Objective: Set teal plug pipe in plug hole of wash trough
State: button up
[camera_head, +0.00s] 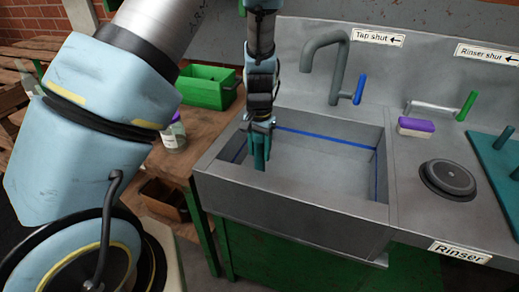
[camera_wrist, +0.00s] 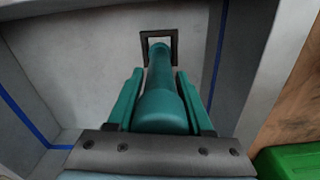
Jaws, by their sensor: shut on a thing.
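The teal plug pipe (camera_wrist: 162,100) is between the two teal fingers of my gripper (camera_head: 261,127), which is shut on it. In the head view the pipe (camera_head: 260,158) hangs down roughly upright inside the left part of the grey wash trough (camera_head: 290,222). In the wrist view the pipe narrows away from the fingers, and its far end overlaps the dark square rim of the plug hole (camera_wrist: 174,36) on the trough floor. I cannot tell whether the pipe end is in the hole or above it. The plug hole is hidden in the head view.
A grey tap (camera_head: 338,65) with a blue lever (camera_head: 359,89) stands behind the trough. A purple-topped sponge (camera_head: 416,127) and a round black rinser (camera_head: 448,179) are to the right. A green crate (camera_head: 207,88) and a jar (camera_head: 173,137) stand on the wooden bench at left.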

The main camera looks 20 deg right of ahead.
aim_at(260, 157)
jog(key=shift+f, duration=0.15)
jog(key=shift+f+b, duration=0.55)
jog(key=shift+f, duration=0.05)
jog(key=shift+f+b, duration=0.5)
jog(key=shift+f, duration=0.25)
dwell(0.8)
jog(key=o, duration=1.3)
notch_tip(260, 157, up, 11)
jog(key=shift+f+b, duration=0.1)
jog(key=shift+b, duration=0.7)
